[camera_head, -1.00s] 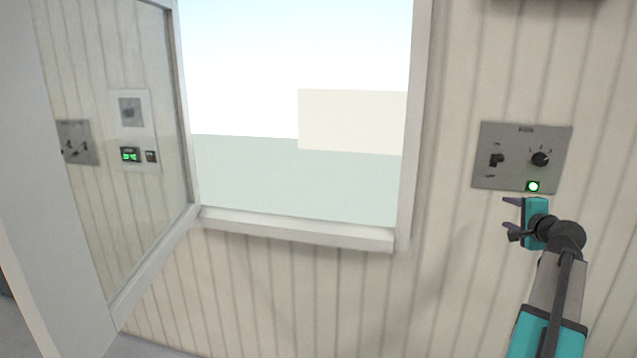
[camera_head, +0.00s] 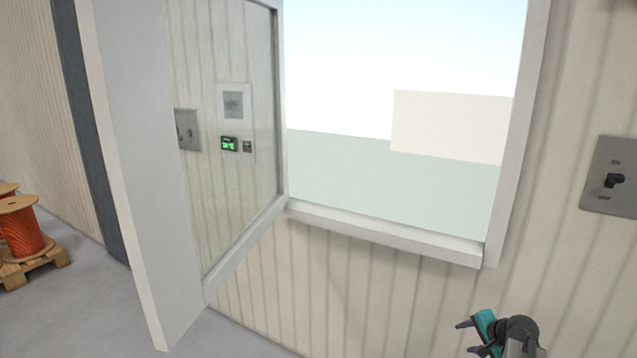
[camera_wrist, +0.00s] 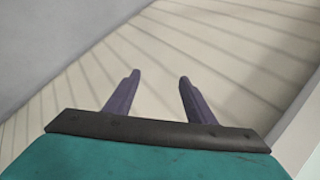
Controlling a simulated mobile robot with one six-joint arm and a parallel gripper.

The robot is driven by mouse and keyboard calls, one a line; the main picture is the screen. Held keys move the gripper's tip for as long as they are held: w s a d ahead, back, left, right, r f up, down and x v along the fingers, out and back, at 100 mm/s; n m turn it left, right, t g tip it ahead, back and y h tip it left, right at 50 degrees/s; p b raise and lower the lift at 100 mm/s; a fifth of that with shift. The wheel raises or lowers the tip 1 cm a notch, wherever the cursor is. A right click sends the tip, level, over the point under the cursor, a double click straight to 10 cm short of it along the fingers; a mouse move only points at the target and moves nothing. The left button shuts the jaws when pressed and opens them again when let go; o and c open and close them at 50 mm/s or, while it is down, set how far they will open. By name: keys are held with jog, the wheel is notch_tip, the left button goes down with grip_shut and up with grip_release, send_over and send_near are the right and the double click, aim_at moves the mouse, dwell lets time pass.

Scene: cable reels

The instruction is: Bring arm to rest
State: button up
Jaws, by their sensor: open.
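My gripper (camera_head: 466,337) is at the lower right of the head view, in front of the ribbed wall and below the window sill. It is teal with dark fingers pointing left. In the wrist view my gripper (camera_wrist: 155,88) has its two purple-grey fingers apart, with nothing between them. The ribbed wall (camera_wrist: 170,55) fills most of the background there. Most of my arm is cut off by the bottom edge of the head view.
An open window sash (camera_head: 165,180) swings into the room at left. The window sill (camera_head: 390,238) is right of it. A grey switch panel (camera_head: 610,180) is on the wall at right. Orange cable reels (camera_head: 22,230) stand on a wooden pallet (camera_head: 35,268) at far left.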

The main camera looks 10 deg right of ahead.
jog(key=s+a+f+n+g+y, duration=0.1)
jog(key=s+a+f+n+g, duration=0.4)
jog(key=a+f, duration=0.7)
jog(key=s+a+f+n+g+y, duration=0.1)
jog(key=s+a+f+n+g, duration=0.1)
jog(key=s+a+f, duration=0.75)
jog(key=s+a+f+n+g+h, duration=0.1)
jog(key=s+a+f+n+g, duration=0.2)
jog(key=s, duration=0.8)
jog(key=s+a+f+n+g+h, duration=0.1)
jog(key=s+a+f+n+g, duration=0.2)
jog(key=s+a+f, duration=0.5)
jog(key=shift+s+a+n+g+h, duration=0.35)
jog(key=shift+s+a+n, duration=0.45)
jog(key=shift+s+a, duration=1.3)
jog(key=shift+w+a, duration=0.15)
jog(key=shift+w, duration=0.1)
